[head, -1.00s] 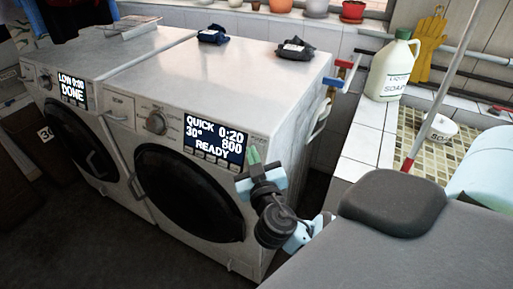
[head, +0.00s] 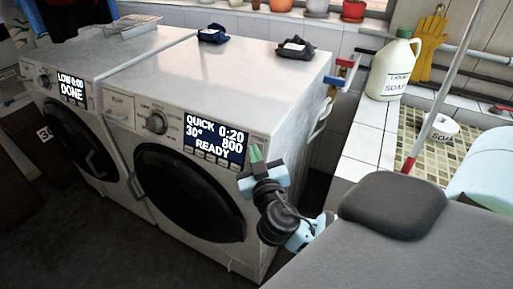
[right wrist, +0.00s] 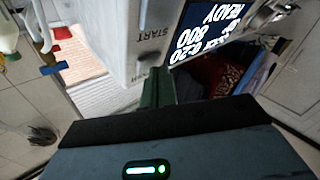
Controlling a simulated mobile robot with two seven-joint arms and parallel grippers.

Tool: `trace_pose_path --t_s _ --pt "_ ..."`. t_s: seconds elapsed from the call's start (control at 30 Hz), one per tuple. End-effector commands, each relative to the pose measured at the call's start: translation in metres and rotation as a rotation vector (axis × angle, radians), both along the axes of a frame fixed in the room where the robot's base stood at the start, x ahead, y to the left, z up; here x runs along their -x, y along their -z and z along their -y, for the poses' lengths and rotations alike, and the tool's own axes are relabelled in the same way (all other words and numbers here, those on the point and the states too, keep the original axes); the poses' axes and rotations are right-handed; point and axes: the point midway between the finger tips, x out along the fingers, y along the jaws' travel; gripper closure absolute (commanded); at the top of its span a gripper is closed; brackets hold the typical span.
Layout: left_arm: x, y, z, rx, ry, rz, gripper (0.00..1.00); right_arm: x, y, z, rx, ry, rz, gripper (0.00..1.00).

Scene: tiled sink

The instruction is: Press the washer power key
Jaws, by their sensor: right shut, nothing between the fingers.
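The washer (head: 235,80) with the lit display (head: 215,139) reading QUICK 0:20, 30°, 800, READY stands in the middle of the head view. The display also shows in the right wrist view (right wrist: 207,28), turned over. Beside it there, the white panel carries the word START (right wrist: 152,34) and a small round key (right wrist: 150,59). I see no readable power label. My right gripper (head: 254,152) is shut and empty, its green fingertips at the panel's right end; in the right wrist view the tips (right wrist: 156,76) are close to that key. Contact cannot be told. My left gripper is not in view.
A second machine (head: 120,45) showing DONE stands at the left. Dark cloth items (head: 295,51) lie on top. A soap jug (head: 394,68) stands on the tiled ledge at the right. Red and blue taps (head: 345,68) stick out behind the washer.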

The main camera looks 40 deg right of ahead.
Motion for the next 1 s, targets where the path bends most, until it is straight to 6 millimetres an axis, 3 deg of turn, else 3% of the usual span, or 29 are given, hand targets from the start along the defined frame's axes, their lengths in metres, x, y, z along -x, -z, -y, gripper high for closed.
trace_pose_path --t_s 0.57,1.0 --pt "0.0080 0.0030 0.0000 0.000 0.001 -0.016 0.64 -0.0009 0.0008 0.0023 -0.001 0.000 0.000 1.00" --pt "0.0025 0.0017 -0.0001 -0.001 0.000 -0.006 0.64 0.0028 -0.0027 -0.0064 -0.002 0.001 0.001 1.00"
